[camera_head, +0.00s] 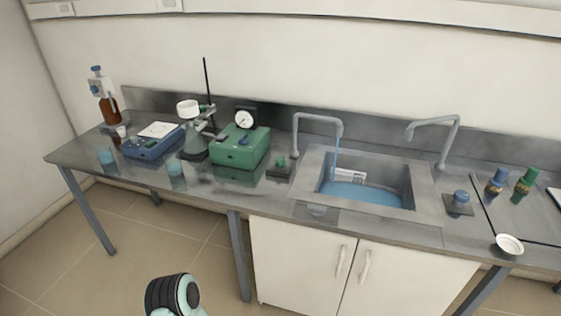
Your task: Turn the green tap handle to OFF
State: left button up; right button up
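The green tap handle (281,162) sits on a small dark square base on the bench, just left of the sink (424,207). The left grey faucet (318,119) stands behind it, and a thin blue stream of water (336,155) falls from its spout into the sink. Blue water (365,194) lies in the basin. The handle is small, and I cannot read any ON or OFF marking. Neither gripper is in view; only a dark, rounded link of one of my arms shows at the bottom left, well below and apart from the bench.
A second faucet (447,140) and a blue tap handle (461,196) stand on the sink's right. A white dish (509,244) and bottles are at right. White cabinets (300,262) fill the space below.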

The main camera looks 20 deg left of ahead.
aim_at(280, 162)
jog(key=j, duration=0.25)
jog(key=i+j, duration=0.1)
jog(key=i+j+z, duration=0.15)
jog(key=j, duration=0.4)
jog(key=j+z, duration=0.2)
jog(key=j, duration=0.4)
